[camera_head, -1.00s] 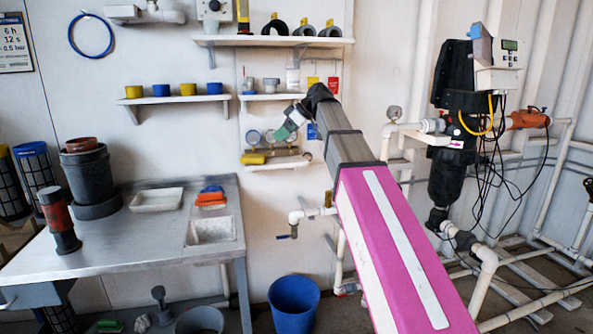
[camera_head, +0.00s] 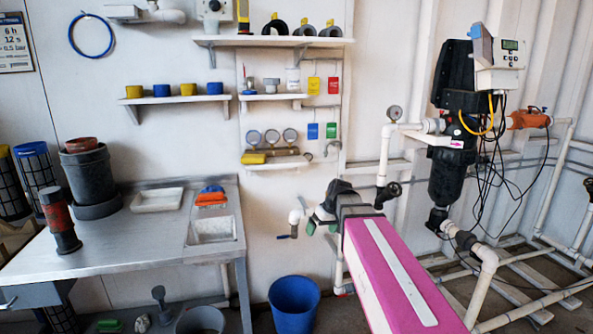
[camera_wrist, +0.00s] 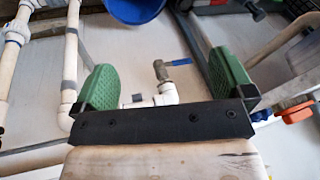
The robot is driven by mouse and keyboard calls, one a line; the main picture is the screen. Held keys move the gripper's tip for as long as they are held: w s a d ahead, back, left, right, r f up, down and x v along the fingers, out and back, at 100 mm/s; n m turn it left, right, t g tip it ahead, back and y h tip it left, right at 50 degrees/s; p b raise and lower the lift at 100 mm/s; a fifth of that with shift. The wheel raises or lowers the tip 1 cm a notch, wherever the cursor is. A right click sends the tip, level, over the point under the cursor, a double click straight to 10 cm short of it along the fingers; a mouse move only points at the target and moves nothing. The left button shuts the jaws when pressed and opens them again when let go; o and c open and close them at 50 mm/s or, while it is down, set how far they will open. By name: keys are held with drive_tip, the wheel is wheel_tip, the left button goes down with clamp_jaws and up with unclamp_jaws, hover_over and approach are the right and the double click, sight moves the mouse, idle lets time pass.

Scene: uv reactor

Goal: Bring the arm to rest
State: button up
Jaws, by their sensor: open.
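My gripper (camera_wrist: 163,92) shows in the wrist view with its two green finger pads spread wide apart and nothing between them. A white pipe with a blue-handled valve (camera_wrist: 172,70) lies beyond the gap between the pads. In the head view my pink and white arm reaches up from the lower right, and its grey wrist end is low, in front of the wall pipes. The gripper is only partly seen there, with a bit of green (camera_head: 311,226) beside the white valve pipe (camera_head: 295,217). I cannot tell whether it touches the pipe.
A steel sink bench (camera_head: 130,240) stands at left with stacked pots (camera_head: 87,175) on it. A blue bucket (camera_head: 294,303) is on the floor left of my arm. The black UV unit (camera_head: 455,120) and its white pipes stand at right. Wall shelves (camera_head: 270,41) hang above.

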drive_tip(key=s+d+f+m+h, duration=0.1)
drive_tip(key=s+d+f+m, duration=0.1)
drive_tip(key=s+d+f, duration=0.2)
drive_tip(key=s+d+f+m+g+h, duration=0.1)
drive_tip(key=s+d+f+m+h, duration=0.1)
drive_tip(key=s+d+f, duration=0.3)
drive_tip(key=s+f+m, duration=0.1)
drive_tip(key=s+f, duration=0.3)
drive_tip(key=f, duration=0.3)
drive_tip(key=shift+s+d+f+m+h, duration=0.2)
drive_tip(key=shift+s+m+h, duration=0.1)
drive_tip(key=shift+s, duration=0.1)
